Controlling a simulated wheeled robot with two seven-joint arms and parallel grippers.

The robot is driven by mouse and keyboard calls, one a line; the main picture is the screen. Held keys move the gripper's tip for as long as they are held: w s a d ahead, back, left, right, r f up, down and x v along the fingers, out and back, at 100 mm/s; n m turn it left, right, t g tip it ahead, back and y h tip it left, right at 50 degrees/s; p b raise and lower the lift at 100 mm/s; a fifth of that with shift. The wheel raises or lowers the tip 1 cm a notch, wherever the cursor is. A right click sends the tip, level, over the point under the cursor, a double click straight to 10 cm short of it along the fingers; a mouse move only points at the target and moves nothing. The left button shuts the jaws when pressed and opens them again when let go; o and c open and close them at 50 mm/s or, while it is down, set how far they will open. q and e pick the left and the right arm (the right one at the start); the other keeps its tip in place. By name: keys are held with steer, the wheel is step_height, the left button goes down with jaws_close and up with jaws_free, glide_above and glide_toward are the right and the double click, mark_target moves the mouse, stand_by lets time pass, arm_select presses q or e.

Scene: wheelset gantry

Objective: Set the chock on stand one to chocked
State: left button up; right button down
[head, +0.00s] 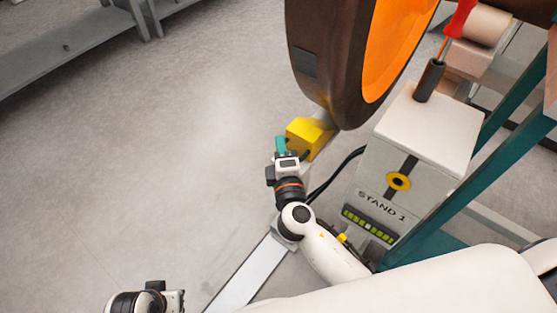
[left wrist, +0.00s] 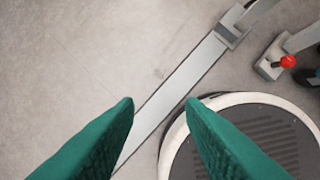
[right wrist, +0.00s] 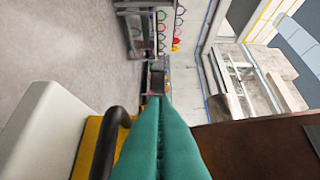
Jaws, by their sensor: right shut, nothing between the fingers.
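The yellow chock (head: 306,140) is on the floor by the bottom of the large brown wheel (head: 335,75) with the orange face. I cannot tell whether it touches the wheel. My right gripper (head: 281,145) is shut and empty at the near left side of the chock. In the right wrist view its fingers (right wrist: 158,100) are together, beside a dark bar-like handle (right wrist: 108,140) and the yellow chock (right wrist: 87,145). Stand one, a pale box (head: 385,195) marked STAND 1, is right of the chock. My left gripper (left wrist: 160,102) is open and empty above the floor.
A black cable runs between the chock and stand one. Teal frame beams (head: 470,165) stand to the right. A red-knobbed lever (left wrist: 287,62) shows in the left wrist view. The floor (head: 170,140) left of the chock is clear. A grey rail (head: 60,55) is at the upper left.

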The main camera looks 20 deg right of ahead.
mark_target(303, 124)
arm_select(q)
steer(key=shift+f, duration=0.35)
arm_select(e)
steer(key=shift+w+d, duration=0.6)
steer(key=shift+d, duration=0.2)
steer(key=w+d, duration=0.4)
steer(key=d, duration=0.1)
steer(key=shift+d, duration=0.1)
arm_select(q)
steer(key=shift+f, duration=0.3)
arm_select(e)
steer(key=shift+r, duration=0.15)
steer(key=shift+d, duration=0.1)
arm_select(q)
steer(key=shift+a, duration=0.1)
